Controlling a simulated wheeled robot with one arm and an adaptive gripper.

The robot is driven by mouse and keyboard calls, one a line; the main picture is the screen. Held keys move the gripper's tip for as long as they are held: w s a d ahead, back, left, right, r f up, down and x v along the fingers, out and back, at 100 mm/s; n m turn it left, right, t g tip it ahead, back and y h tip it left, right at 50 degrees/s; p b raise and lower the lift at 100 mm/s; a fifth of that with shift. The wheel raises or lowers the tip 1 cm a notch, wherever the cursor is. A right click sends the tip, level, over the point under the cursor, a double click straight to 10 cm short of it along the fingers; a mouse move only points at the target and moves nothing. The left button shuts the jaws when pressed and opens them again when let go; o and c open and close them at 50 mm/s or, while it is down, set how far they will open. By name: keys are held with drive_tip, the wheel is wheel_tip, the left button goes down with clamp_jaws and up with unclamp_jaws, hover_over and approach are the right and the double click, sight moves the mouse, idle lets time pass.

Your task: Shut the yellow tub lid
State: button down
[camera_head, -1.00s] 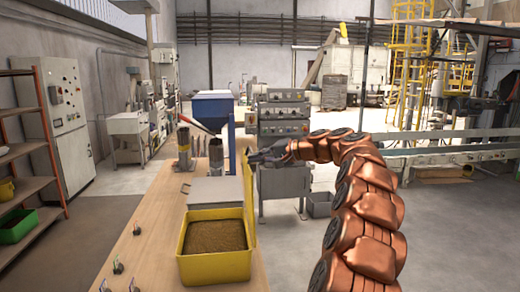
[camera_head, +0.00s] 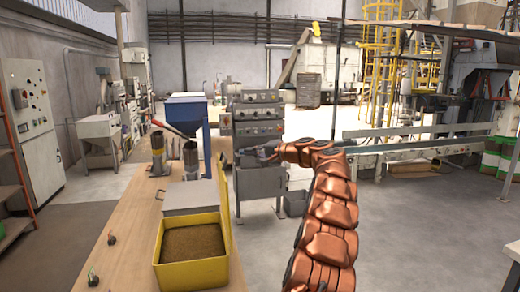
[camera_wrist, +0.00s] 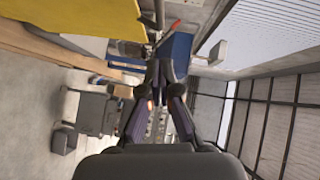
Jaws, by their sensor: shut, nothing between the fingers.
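The yellow tub (camera_head: 193,274) stands on the wooden bench, filled with brown pellets (camera_head: 190,241). Its yellow lid (camera_head: 225,197) is open and stands up nearly edge-on along the tub's right side. My gripper (camera_head: 262,154) is beyond and to the right of the lid, about level with or above its top edge, and looks apart from it. In the wrist view my gripper (camera_wrist: 161,72) has its fingertips together with nothing between them. A yellow panel, seemingly the lid (camera_wrist: 75,16), fills the top left there, beside the fingers.
A grey flat-topped box (camera_head: 190,197) sits behind the tub on the bench (camera_head: 130,240). Dark cylinders (camera_head: 157,152) and a blue hopper (camera_head: 186,108) are farther back. A grey control console (camera_head: 257,120) stands beyond my gripper. Open floor (camera_head: 410,235) lies to the right.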

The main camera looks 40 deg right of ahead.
drive_tip(key=w+a+f+p, duration=0.1)
drive_tip(key=w+a+p, duration=0.1)
drive_tip(key=w+a, duration=0.2)
drive_tip(key=shift+w+a, duration=0.2)
drive_tip(key=shift+a, duration=0.05)
drive_tip(key=shift+f, duration=0.1)
idle(0.4)
drive_tip(key=shift+w+a, duration=0.1)
